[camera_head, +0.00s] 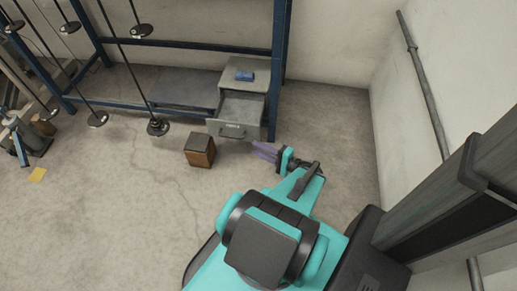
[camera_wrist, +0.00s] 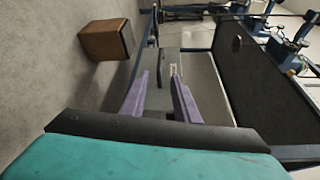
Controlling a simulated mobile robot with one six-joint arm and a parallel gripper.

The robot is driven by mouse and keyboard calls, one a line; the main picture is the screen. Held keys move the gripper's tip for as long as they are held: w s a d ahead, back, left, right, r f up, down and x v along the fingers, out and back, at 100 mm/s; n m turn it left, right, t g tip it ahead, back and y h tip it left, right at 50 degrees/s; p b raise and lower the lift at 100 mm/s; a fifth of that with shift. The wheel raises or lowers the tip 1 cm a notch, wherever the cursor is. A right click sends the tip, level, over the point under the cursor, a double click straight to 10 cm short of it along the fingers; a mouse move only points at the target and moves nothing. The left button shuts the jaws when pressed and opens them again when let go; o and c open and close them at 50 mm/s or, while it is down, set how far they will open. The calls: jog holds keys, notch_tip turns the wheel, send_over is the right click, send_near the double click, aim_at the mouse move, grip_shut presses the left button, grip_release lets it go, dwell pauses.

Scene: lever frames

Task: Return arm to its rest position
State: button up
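My arm reaches out from the bottom of the head view, bent, with teal and black links. It is not folded in against my body. My gripper (camera_head: 263,151) has purple fingers and points left toward the pulled-out drawer (camera_head: 232,130) of a grey cabinet. In the wrist view my gripper (camera_wrist: 158,78) has its two fingers apart, with nothing seen held between them. The drawer front (camera_wrist: 168,58) shows just beyond the fingertips. In the head view there appears to be a small gap between the fingertips and the drawer front.
A blue object (camera_head: 244,76) lies on the cabinet top. A brown box with a dark top (camera_head: 200,151) stands on the floor left of the drawer. A blue-framed rack (camera_head: 190,45) stands behind. Walls with pipes (camera_head: 425,85) rise at right.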

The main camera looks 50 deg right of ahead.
dwell(0.3)
jog(key=w+a+r+n+g+y+p, duration=0.25)
jog(key=w+a, duration=0.25)
jog(key=a, duration=0.3)
jog(key=w+a+r+n+g+y+p, duration=0.1)
jog(key=w+a+r+n+y+p, duration=0.2)
jog(key=a, duration=0.4)
jog(key=w+a+r+n+g+y+p, duration=0.1)
jog(key=w+a+r+n+y+p, duration=0.2)
jog(key=w+a, duration=0.4)
jog(key=s+a+r+n+g+y+p, duration=0.1)
jog(key=a+g+p, duration=0.1)
jog(key=a, duration=0.4)
jog(key=s+a+r+n+g+y+p, duration=0.1)
jog(key=a+g+y+p, duration=0.15)
jog(key=a, duration=0.35)
jog(key=s+a+n+g+h+p, duration=0.4)
jog(key=s+a+n+g+p, duration=0.35)
jog(key=s+a+g, duration=0.55)
jog(key=s+d+f+n+h+p, duration=0.1)
jog(key=s+d+f+h+p, duration=0.1)
jog(key=d+h, duration=0.7)
jog(key=shift+s+d+p, duration=0.4)
jog(key=shift+s+p, duration=0.25)
jog(key=shift+s, duration=0.25)
